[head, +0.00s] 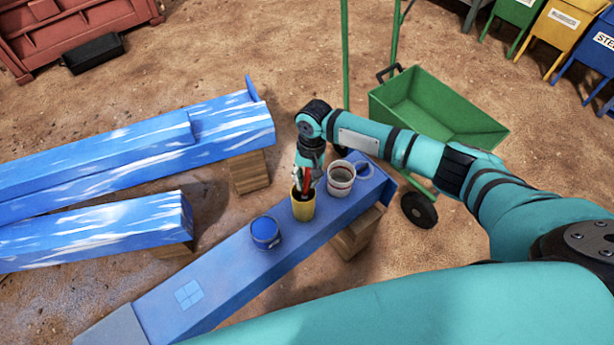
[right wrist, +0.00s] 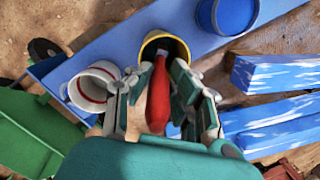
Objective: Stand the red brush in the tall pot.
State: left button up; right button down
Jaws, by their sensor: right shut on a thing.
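The red brush (head: 306,182) is held upright in my right gripper (head: 308,176), over the yellow pot (head: 303,208). In the right wrist view the jaws (right wrist: 160,85) close on both sides of the red brush handle (right wrist: 158,105). The brush's far end reaches to the mouth of the yellow pot (right wrist: 178,40); how deep it sits inside is hidden. The yellow pot looks tall and narrow and stands on a blue beam (head: 215,275). My left gripper is not in view.
A white pot (head: 340,180) with a red band inside stands right of the yellow pot, and a blue tin (head: 265,232) stands left of it. A green cart (head: 440,105) is behind. Blue-and-white beams (head: 95,230) lie at left. The beam's near-left stretch is clear.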

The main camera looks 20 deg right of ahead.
jog(key=c, duration=1.1)
grip_release()
jog(key=r, duration=0.8)
jog(key=d+r, duration=0.1)
jog(key=r, duration=0.3)
jog(key=shift+w+d, duration=0.1)
jog(key=shift+w, duration=0.25)
